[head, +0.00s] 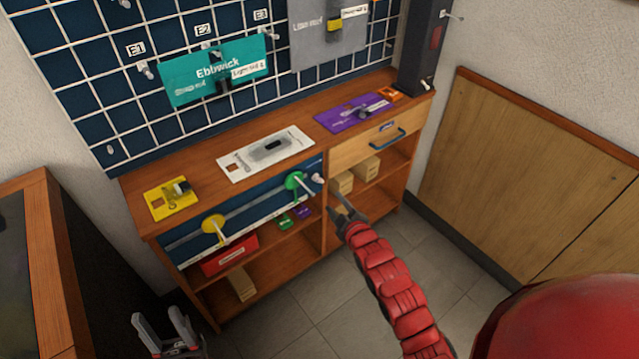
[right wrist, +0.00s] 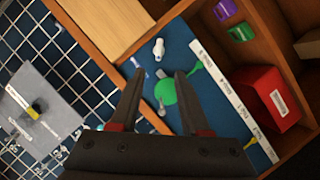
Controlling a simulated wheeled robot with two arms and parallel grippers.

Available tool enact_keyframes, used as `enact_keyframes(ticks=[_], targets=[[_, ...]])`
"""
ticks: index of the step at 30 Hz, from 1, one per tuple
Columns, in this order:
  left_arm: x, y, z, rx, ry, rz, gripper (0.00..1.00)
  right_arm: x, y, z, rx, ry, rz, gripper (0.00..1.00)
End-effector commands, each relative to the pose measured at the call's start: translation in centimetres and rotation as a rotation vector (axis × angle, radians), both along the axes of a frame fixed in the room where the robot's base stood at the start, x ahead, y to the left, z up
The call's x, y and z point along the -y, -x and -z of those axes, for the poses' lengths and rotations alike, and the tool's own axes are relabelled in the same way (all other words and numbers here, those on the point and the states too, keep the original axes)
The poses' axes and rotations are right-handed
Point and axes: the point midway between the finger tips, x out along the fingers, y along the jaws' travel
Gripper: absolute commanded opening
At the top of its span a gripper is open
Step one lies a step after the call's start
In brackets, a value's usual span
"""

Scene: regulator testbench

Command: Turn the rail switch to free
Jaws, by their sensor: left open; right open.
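A blue rail panel (head: 262,215) is set in the bench front below the top. It carries a yellow round piece with a stem (head: 213,225), a green one (head: 295,181) and a small white knob (head: 317,178) at its right end. I cannot tell for certain which is the rail switch. My right gripper (head: 343,205) is open and empty in front of the panel's right end. In the right wrist view, the green round piece (right wrist: 165,92) shows between and beyond its fingers, and the white knob (right wrist: 158,48) lies above. My left gripper (head: 163,325) is open and empty at the bottom left.
A drawer (head: 365,147) with a blue handle is right of the panel. Below are shelves with a red box (head: 229,255) and small tan boxes. Yellow, white and purple plates lie on the bench top (head: 205,180). A dark cabinet stands left; the floor in front is clear.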

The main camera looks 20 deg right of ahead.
Motion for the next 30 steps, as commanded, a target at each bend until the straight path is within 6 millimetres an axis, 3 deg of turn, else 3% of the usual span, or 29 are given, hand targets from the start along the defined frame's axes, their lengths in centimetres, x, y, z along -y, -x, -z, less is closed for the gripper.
enact_keyframes(ticks=[6,16,22,30], targets=[[0.0,0.0,0.4,0.000,0.000,0.000,0.50,-0.4,-4.3,1.1,0.004,-0.002,-0.001,0.46],[0.0,0.0,1.7,0.000,0.000,0.000,0.50,-0.7,-9.5,2.6,0.008,-0.003,0.000,0.46],[0.0,0.0,2.4,0.000,0.000,0.000,0.50,-0.8,-11.3,3.0,0.007,-0.003,-0.001,0.46],[0.0,0.0,2.5,0.000,0.000,0.000,0.50,-0.8,-11.6,3.0,0.005,-0.002,-0.001,0.46]])
